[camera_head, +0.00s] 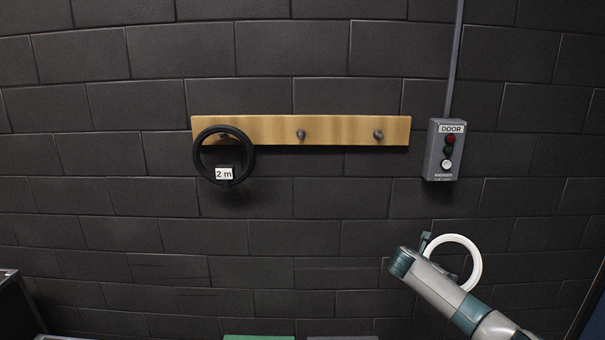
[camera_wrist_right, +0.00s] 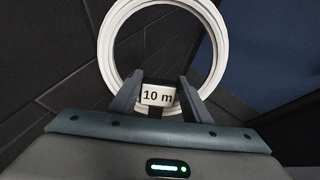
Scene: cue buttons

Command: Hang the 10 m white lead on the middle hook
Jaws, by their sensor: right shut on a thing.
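The white lead (camera_head: 474,262) is a coiled ring at the lower right of the head view. It also shows in the right wrist view (camera_wrist_right: 109,40), with a "10 m" tag (camera_wrist_right: 158,96) between the fingers. My right gripper (camera_wrist_right: 158,100) is shut on it, below and to the right of the hook board. The middle hook (camera_head: 301,134) is a bare grey peg on the wooden board (camera_head: 340,130). My left gripper is not in view.
A black coil (camera_head: 248,163) tagged "2 m" hangs on the left hook. The right hook (camera_head: 378,134) is bare.

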